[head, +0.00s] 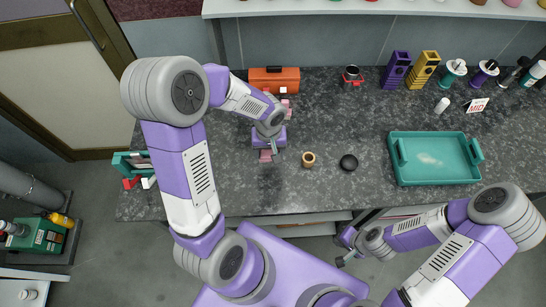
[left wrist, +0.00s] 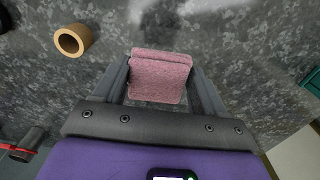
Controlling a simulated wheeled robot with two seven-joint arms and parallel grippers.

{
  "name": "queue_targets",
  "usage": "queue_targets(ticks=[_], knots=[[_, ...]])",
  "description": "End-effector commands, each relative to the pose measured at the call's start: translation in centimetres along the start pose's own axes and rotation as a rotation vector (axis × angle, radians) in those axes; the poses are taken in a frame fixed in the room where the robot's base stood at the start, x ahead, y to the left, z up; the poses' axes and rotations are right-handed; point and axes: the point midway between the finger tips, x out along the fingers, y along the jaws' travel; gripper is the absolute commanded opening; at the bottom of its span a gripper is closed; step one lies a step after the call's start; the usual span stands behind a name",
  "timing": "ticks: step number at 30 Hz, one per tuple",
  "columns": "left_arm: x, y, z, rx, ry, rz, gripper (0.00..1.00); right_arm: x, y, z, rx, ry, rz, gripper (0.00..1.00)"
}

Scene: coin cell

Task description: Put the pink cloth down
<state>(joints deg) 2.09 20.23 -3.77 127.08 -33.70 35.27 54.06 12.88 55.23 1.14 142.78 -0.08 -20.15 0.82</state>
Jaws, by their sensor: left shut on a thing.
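The pink cloth (left wrist: 160,76) is a folded, fuzzy block between the fingers of my left gripper (left wrist: 160,85) in the left wrist view. In the head view the cloth (head: 265,156) shows at the tip of my left gripper (head: 267,150), over the left part of the dark speckled counter (head: 330,190). The left gripper is shut on it. I cannot tell whether the cloth touches the counter. My right gripper (head: 343,251) is low in the head view, in front of the counter's front edge; its fingers are too small to judge.
A tan ring (head: 308,159) and a black round piece (head: 348,162) lie to the right of the cloth. A teal tray (head: 437,177) stands further right. An orange toolbox (head: 274,80), a red-and-black jar (head: 352,77) and purple and yellow racks (head: 422,70) line the back.

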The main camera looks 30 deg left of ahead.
Motion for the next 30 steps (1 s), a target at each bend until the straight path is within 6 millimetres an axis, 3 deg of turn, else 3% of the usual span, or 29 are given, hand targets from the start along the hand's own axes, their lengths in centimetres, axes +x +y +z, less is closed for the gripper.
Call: queue_targets(ticks=[3,11,16,29,30], knots=[[2.6,-0.1,0.1,0.001,-0.004,-0.003,0.43,0.8,0.3,-0.1,0.000,0.001,0.000,0.00],[4.8,0.0,0.1,0.000,-0.002,-0.002,0.43,1.3,0.5,-0.1,0.000,0.001,0.000,0.00],[7.2,0.0,0.1,-0.001,-0.003,-0.002,0.43,2.0,0.8,-0.1,0.000,0.001,0.000,0.00],[8.0,0.0,0.0,0.000,0.001,0.000,0.43,2.5,0.9,-0.2,0.000,0.001,0.000,0.00],[7.9,0.0,0.0,0.000,0.001,0.000,0.76,2.4,0.9,-0.2,0.000,0.001,0.000,0.00]])
